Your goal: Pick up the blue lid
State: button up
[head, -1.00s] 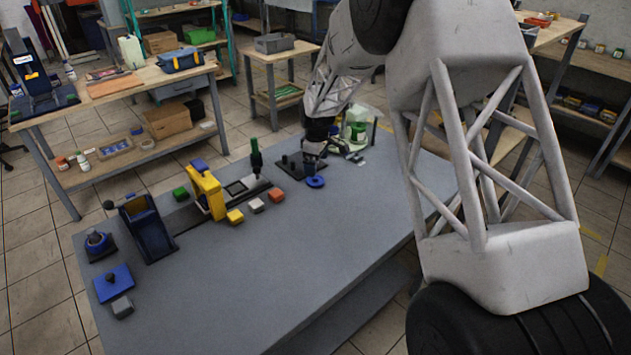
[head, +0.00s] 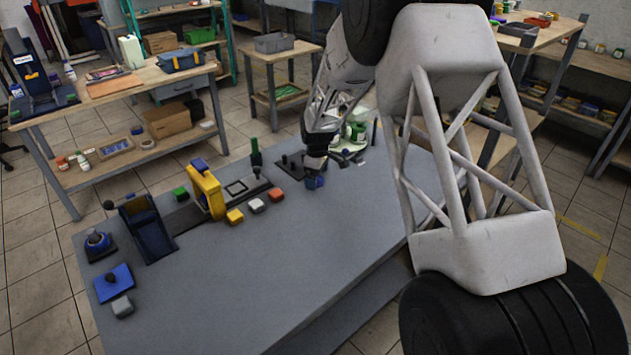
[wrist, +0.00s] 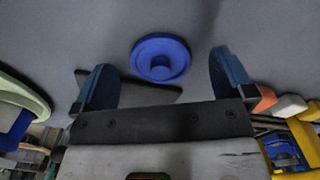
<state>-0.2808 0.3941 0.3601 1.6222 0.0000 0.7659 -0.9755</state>
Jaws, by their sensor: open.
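The blue lid (wrist: 161,58) is a round disc with a raised knob in its middle. In the wrist view it lies flat on the grey table, ahead of and between the two fingers. My gripper (wrist: 158,85) is open and empty, with its blue fingers apart on either side of the lid's line. In the head view my gripper (head: 315,180) is over the table near the dark pegged base, and its blue part covers the place of the lid, so the lid cannot be told apart there.
A dark base with pegs (head: 292,165) stands just left of my gripper. A pale green round tray (wrist: 20,95) is at the left in the wrist view. Orange, white and yellow blocks (head: 256,205) and a yellow stand (head: 206,190) are further left. The table's front (head: 260,275) is clear.

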jog(key=shift+f, duration=0.45)
jog(key=c, duration=1)
